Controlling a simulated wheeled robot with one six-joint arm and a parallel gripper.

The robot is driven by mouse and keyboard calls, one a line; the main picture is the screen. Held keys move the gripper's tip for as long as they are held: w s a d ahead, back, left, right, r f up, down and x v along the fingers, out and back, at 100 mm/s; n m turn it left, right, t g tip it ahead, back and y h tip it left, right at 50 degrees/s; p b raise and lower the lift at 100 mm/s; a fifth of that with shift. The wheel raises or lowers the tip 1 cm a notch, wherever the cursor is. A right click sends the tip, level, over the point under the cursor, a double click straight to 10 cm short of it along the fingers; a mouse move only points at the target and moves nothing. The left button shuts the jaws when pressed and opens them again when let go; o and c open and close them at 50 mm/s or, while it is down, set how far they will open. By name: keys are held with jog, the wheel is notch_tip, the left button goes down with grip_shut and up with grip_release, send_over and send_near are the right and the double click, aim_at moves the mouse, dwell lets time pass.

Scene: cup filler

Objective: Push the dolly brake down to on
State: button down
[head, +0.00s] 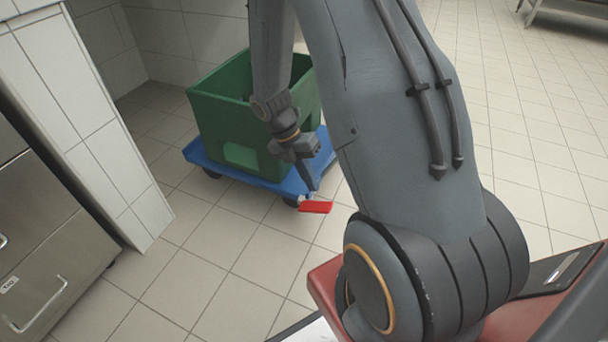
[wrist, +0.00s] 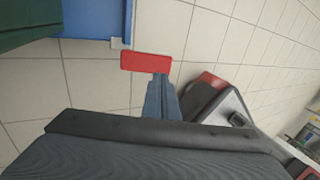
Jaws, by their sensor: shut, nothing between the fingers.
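The dolly (head: 207,158) is a blue platform on dark casters, standing on the tiled floor. Its brake is a red pedal (head: 315,207) that sticks out at the near right corner, low over the floor. The pedal also shows in the wrist view (wrist: 146,63), beside the blue dolly edge (wrist: 98,22). My gripper (head: 311,187) is shut and empty, pointing down just above the pedal. In the wrist view the fingers (wrist: 160,82) reach to the pedal's edge. I cannot tell whether they touch it. The pedal's tilt is hard to judge.
A green crate (head: 222,122) sits on the dolly. A tiled wall corner (head: 85,110) and steel drawers (head: 45,240) stand to the left. The floor (head: 230,270) in front of the dolly is clear.

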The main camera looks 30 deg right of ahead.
aim_at(323, 207)
jog(key=b+x, duration=0.4)
jog(key=x, duration=0.2)
jog(key=shift+s+d+f, duration=0.1)
jog(key=shift+s+f, duration=0.05)
jog(key=shift+f, duration=0.15)
jog(key=shift+s+p, duration=0.15)
jog(key=shift+p, duration=0.8)
